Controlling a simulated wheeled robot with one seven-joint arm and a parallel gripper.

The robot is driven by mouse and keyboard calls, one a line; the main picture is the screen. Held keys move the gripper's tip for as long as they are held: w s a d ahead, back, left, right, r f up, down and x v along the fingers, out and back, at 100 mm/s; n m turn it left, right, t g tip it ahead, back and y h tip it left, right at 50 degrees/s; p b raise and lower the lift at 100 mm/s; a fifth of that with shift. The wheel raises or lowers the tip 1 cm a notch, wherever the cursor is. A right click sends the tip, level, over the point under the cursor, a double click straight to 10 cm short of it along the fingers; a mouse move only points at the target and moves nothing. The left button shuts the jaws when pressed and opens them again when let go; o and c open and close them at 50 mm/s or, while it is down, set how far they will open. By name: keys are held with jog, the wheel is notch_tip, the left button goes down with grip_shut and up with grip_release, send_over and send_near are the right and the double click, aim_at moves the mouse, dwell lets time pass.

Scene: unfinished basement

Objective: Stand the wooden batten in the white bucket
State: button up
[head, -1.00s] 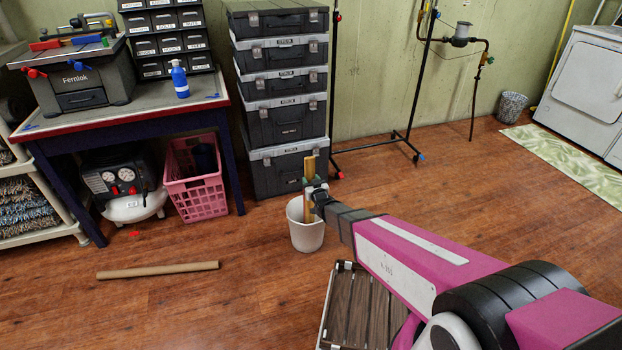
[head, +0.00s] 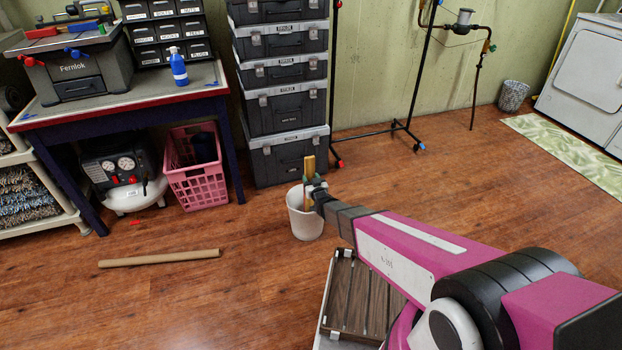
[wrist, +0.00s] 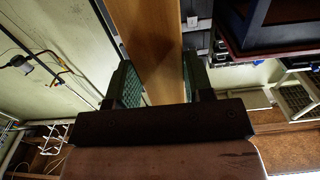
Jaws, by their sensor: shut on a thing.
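The wooden batten (head: 309,166) stands about upright over the white bucket (head: 304,224), its lower part inside the bucket's opening. The bucket's wall hides its lower end, so I cannot tell whether it touches the bottom. My gripper (head: 313,186) is shut on the batten just above the rim. In the wrist view the batten (wrist: 150,45) runs between the two green-padded fingers of my gripper (wrist: 160,84). The bucket stands upright on the wood floor.
A stack of black cases (head: 285,110) stands close behind the bucket. A brown rod (head: 160,258) lies at left. A pink basket (head: 196,178) sits under the workbench (head: 130,104). Open floor lies to the right.

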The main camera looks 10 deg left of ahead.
jog(key=o, duration=1.1)
jog(key=shift+c, duration=0.2)
jog(key=v, duration=1)
jog(key=shift+s, duration=0.35)
jog(key=shift+d, duration=0.2)
